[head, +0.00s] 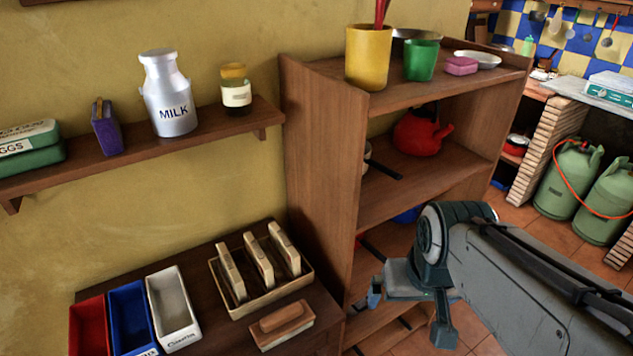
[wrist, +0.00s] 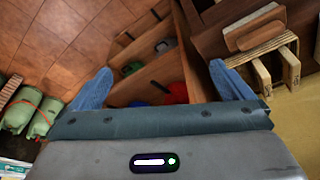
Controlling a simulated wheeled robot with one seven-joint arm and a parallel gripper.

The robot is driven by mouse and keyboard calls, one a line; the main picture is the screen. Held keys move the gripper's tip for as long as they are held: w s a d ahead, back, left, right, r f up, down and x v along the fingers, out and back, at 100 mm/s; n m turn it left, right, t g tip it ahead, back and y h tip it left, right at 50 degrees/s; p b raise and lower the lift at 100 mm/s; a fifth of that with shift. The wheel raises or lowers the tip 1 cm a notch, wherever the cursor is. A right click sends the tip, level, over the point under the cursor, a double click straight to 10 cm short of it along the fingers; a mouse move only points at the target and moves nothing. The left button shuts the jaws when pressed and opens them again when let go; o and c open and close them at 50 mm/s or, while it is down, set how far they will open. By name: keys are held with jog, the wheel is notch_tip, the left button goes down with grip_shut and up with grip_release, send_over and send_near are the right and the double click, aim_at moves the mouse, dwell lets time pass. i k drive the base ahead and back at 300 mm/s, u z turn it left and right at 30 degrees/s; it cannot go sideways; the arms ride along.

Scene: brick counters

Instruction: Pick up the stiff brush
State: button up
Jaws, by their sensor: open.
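The stiff brush is most likely the wooden block-shaped brush (head: 283,325) with a reddish-brown grip on a paler base. It lies at the front of the low dark wooden cabinet top (head: 225,333). It also shows at the top right of the wrist view (wrist: 256,32). My gripper (head: 408,312) is in front of the open shelf unit, to the right of the brush and apart from it. In the wrist view its two blue fingers (wrist: 162,78) are spread wide with nothing between them.
A wooden tray (head: 222,280) with upright wooden pieces sits just behind the brush. Red (head: 88,325), blue (head: 130,318) and white (head: 173,308) bins stand left of it. The tall shelf unit (head: 318,170) rises close behind and right. A wall shelf (head: 215,137) hangs above.

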aim_at(281, 326)
jog(key=z, duration=1.4)
jog(key=k, duration=0.85)
jog(key=u, duration=0.8)
jog(key=i, duration=0.5)
